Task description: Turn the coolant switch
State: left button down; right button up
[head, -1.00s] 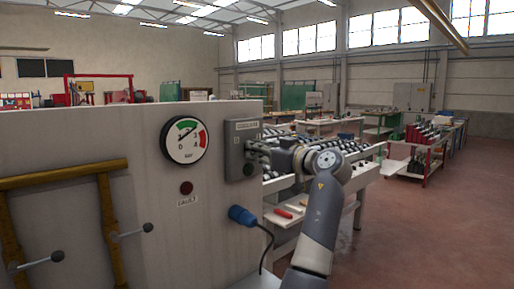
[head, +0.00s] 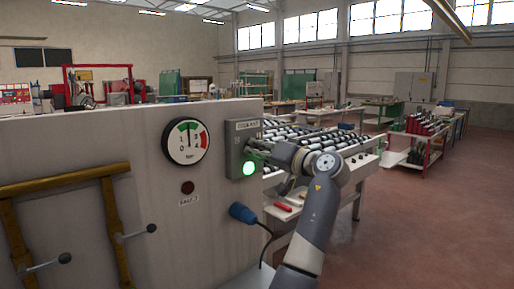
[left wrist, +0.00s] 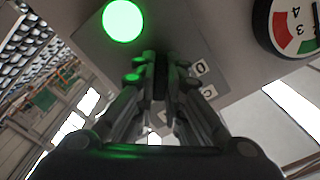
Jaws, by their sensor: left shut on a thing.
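The grey coolant switch box (head: 238,137) is fixed at the right end of the pale machine panel, with a label plate at its top. A round lamp (head: 250,168) low on the box glows green; it also shows large in the left wrist view (left wrist: 123,20). My left gripper (head: 262,150) is at the front of the box, above the lamp. In the left wrist view its fingers (left wrist: 161,80) are closed around the dark switch knob (left wrist: 161,70), which they mostly hide. Small white marked plates (left wrist: 200,68) sit beside it. My right gripper is not in view.
A round pressure gauge (head: 186,142) and a dark red lamp (head: 187,187) are left of the box. A blue plug (head: 242,213) with a cable is below. A yellow rail frame (head: 60,178) is at left. A roller table (head: 310,140) stands behind my arm.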

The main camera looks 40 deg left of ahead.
pick_arm(q)
jog(key=shift+r, duration=0.2)
dwell(0.4)
jog(key=c, duration=1.7)
grip_release()
jog(key=shift+f, duration=0.1)
jog(key=d, duration=0.8)
jog(key=s+d, duration=0.1)
jog(key=d, duration=0.3)
